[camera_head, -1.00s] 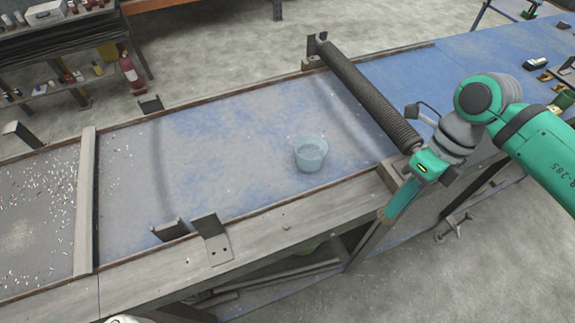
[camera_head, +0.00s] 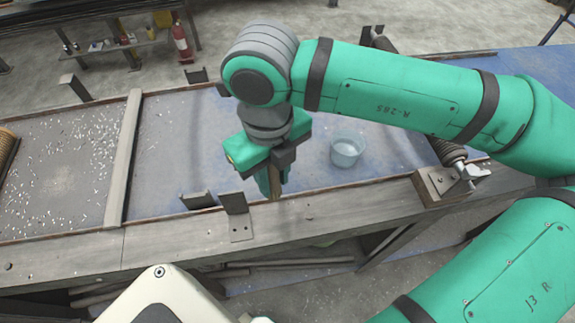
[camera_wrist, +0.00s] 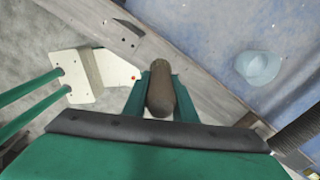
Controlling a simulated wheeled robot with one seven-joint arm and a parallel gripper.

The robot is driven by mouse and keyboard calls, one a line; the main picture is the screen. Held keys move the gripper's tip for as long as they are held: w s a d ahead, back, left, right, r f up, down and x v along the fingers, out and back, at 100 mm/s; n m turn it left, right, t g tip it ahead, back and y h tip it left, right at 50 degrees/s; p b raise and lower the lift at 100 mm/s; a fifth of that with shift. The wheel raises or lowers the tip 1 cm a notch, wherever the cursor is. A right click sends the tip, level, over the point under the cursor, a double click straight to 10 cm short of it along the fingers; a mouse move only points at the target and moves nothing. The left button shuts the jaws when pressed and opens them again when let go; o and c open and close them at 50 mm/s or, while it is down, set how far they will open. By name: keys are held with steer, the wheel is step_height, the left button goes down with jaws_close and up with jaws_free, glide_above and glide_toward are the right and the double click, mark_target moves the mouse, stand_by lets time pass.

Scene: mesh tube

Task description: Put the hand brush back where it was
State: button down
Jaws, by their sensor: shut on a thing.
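My gripper (camera_head: 268,180) points down over the near edge of the blue table, left of the clear bucket (camera_head: 346,150). It is shut on a brown, rounded handle, which I take to be the hand brush (camera_wrist: 160,95); it sits between the two green fingers in the wrist view. In the head view only a small brown part (camera_head: 276,187) shows between the fingers. The bristles are hidden, and I cannot tell if the brush touches the table.
The blue table (camera_head: 185,150) has a wooden front rail (camera_head: 330,209). Metal brackets (camera_head: 236,215) stand on the rail to the left of the gripper. A wooden crossbar (camera_head: 126,155) divides off a grey bed with white scraps. The bucket also shows in the wrist view (camera_wrist: 258,68).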

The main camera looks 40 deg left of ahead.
steer(key=w+a+f, duration=0.2)
steer(key=w+f, duration=0.1)
steer(key=w, duration=0.1)
steer(key=w+a+f, duration=0.2)
steer(key=w+f, duration=0.1)
steer(key=w, duration=0.1)
steer(key=w+a+f, duration=0.2)
steer(key=w+f, duration=0.1)
steer(key=w, duration=0.1)
steer(key=shift+f, duration=0.25)
steer(key=shift+w+f, duration=0.15)
steer(key=shift+f, duration=1.6)
steer(key=shift+f, duration=0.1)
steer(key=c, duration=1.5)
jaws_free()
steer(key=shift+o, duration=0.2)
step_height(320, 180, up, 12)
